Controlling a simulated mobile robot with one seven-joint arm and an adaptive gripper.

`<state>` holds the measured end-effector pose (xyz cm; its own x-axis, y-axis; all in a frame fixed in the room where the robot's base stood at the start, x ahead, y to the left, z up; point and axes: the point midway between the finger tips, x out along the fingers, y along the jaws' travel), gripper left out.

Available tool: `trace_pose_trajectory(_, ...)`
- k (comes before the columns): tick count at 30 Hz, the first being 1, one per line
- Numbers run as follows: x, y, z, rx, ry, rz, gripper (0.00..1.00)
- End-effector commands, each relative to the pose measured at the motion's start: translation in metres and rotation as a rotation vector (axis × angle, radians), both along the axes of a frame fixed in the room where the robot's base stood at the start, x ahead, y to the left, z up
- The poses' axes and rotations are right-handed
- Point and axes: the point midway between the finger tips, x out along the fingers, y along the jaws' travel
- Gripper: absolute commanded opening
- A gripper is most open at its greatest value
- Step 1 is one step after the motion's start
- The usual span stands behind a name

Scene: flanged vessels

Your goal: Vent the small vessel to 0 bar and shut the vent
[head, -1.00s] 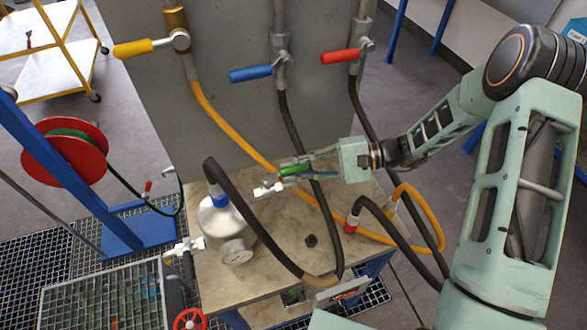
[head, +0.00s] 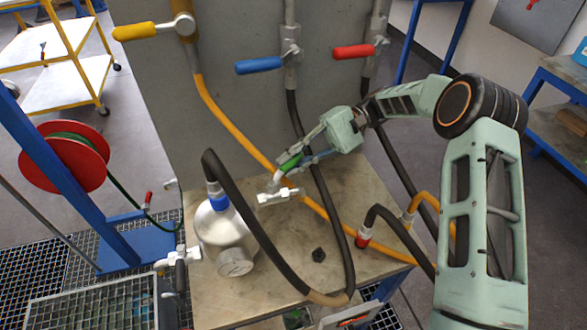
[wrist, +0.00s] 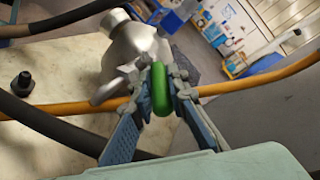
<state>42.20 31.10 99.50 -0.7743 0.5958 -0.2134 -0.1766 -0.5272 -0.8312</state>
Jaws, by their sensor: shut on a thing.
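The small silver vessel (head: 222,232) stands on the bench, with a blue-collared black hose on top. Its round gauge (head: 236,262) faces the camera, but the reading is too small to tell. A light metal valve fitting (head: 278,197) is to the right of the vessel. My gripper (head: 288,163) is shut on the green valve handle (head: 291,162), which slants up to the right. In the wrist view, the green handle (wrist: 160,90) is between the two fingers of my gripper (wrist: 162,88), with a silver metal body (wrist: 130,50) behind it.
Black and orange hoses loop across the bench (head: 200,300) close to my gripper. Yellow (head: 134,31), blue (head: 259,66) and red (head: 353,52) lever valves are on the grey panel (head: 225,90) behind. A black knob (head: 318,255) sits on the bench.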

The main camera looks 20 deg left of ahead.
Motion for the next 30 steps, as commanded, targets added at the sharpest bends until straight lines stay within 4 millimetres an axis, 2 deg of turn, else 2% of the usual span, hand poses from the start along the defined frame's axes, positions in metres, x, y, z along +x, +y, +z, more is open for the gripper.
trace_pose_trajectory(19,0.0012,0.0028,0.0000,0.000,0.000,0.048,0.00)
trace_pose_trajectory(20,0.0012,0.0028,0.0000,0.000,0.000,0.048,0.16)
trace_pose_trajectory(24,0.0012,0.0029,0.0000,-0.001,-0.001,0.047,0.32)
trace_pose_trajectory(30,0.0010,0.0030,0.0001,0.000,0.000,0.048,0.32)
